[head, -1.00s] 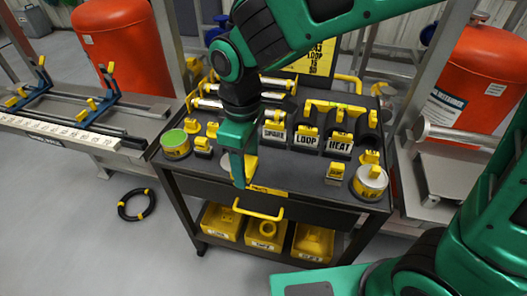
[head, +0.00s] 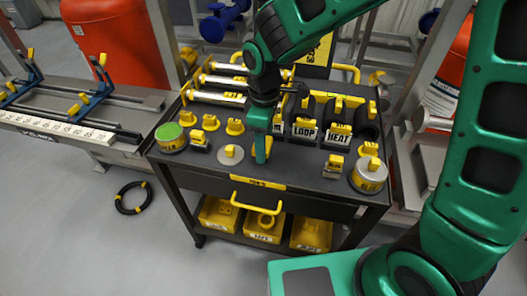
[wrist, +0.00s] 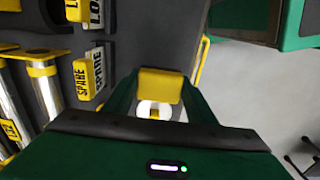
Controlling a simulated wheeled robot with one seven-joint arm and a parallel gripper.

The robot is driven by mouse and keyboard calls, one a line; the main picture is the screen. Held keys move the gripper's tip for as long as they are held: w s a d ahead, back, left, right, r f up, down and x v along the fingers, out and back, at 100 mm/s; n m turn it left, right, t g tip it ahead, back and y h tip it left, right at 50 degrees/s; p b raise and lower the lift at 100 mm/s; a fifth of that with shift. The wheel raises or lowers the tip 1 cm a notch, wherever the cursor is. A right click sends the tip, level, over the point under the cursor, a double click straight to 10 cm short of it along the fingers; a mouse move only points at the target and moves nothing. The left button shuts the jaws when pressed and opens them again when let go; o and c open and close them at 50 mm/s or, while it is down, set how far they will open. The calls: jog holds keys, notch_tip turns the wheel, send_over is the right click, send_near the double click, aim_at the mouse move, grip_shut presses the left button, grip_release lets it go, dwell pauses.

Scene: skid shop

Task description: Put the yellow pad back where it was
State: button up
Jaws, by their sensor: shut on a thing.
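My gripper (head: 261,152) is over the front middle of the black cart top (head: 300,170), pointing down. In the wrist view its two green fingers are shut on the yellow pad (wrist: 160,86). Only a sliver of the pad (head: 268,146) shows beside the fingers in the head view. A round silver disc with a yellow knob (head: 231,155) lies just left of the gripper; it also shows in the wrist view beyond the pad (wrist: 145,108). I cannot tell how high the pad is above the cart top.
A green-topped tin (head: 171,138) stands at left, a silver-topped tin (head: 369,175) at right. Yellow-topped blocks marked LOOP (head: 304,131) and HEAT (head: 338,136) stand behind the gripper. Small yellow-knobbed pieces sit at left. Silver rollers (head: 222,82) lie at the back left.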

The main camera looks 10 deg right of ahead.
jog(key=shift+f, duration=2)
jog(key=o, duration=1.1)
jog(key=shift+f, duration=0.1)
notch_tip(320, 180, up, 12)
jog(key=shift+r, duration=0.15)
